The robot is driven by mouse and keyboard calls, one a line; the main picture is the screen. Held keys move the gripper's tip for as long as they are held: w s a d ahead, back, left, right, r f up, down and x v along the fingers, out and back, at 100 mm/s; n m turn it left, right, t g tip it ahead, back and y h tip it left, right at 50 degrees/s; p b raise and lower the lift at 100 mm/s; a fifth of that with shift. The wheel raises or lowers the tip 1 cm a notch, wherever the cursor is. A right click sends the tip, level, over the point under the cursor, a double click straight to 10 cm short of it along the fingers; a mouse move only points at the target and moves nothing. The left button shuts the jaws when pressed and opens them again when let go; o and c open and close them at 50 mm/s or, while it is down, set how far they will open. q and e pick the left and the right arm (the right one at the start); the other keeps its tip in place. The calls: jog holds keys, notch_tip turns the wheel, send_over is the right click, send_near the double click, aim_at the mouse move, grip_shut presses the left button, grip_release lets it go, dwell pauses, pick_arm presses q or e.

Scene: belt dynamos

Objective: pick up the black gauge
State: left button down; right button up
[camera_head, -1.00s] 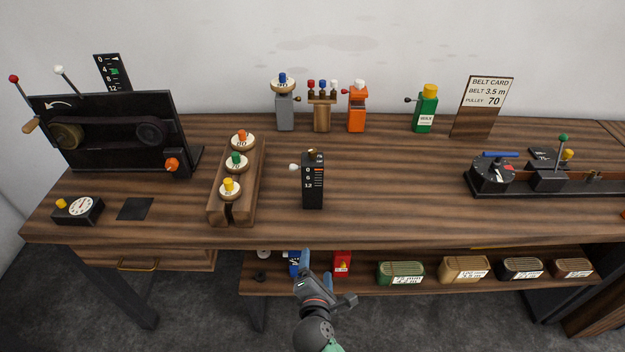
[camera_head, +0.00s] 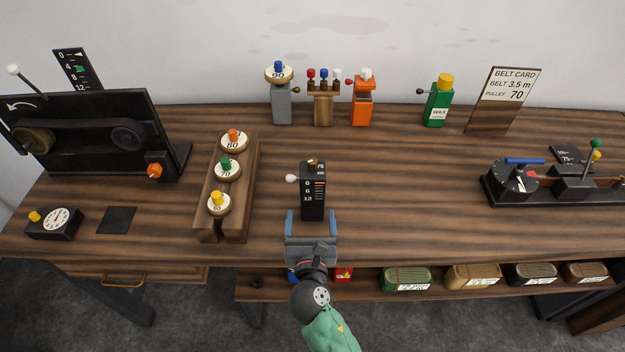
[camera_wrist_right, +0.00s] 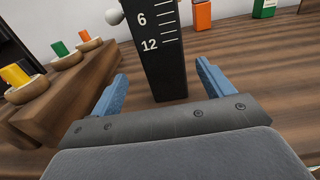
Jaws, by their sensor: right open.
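The black gauge (camera_head: 312,196) stands upright on the wooden bench in the head view, with a white knob on its left side and a scale on its front. In the right wrist view the gauge (camera_wrist_right: 160,55) rises just beyond my fingers; its top is cut off. My right gripper (camera_head: 312,215) is open, its two blue fingers pointing at the gauge's lower part from the front. In the right wrist view the gripper (camera_wrist_right: 162,88) has one finger on each side of the gauge's base line, with nothing held. My left gripper is not in view.
A wooden rack (camera_head: 236,222) with pulleys stands left of the gauge. A small dial box (camera_head: 54,223) and a belt machine (camera_head: 90,140) are further left. Grey, wooden, orange and green (camera_head: 437,105) holders stand behind. The bench right of the gauge is clear up to a dial device (camera_head: 513,178).

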aim_at(315, 196)
jog(key=shift+w+r+p, duration=0.2)
jog(key=shift+w+p, duration=0.1)
jog(key=shift+w, duration=0.35)
jog(key=shift+w+f+p, duration=0.15)
jog(key=shift+w+p, duration=0.25)
jog(key=shift+w, duration=0.65)
jog(key=w+p, duration=0.1)
jog(key=w, duration=0.2)
jog(key=shift+w+d+f+p, duration=0.2)
jog(key=shift+p, duration=0.2)
jog(key=shift+w+f, duration=0.15)
jog(key=shift+w, duration=0.25)
jog(key=c, duration=1.6)
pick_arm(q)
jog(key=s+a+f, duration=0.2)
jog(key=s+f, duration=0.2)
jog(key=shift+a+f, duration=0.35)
pick_arm(e)
jog(key=shift+o, duration=0.2)
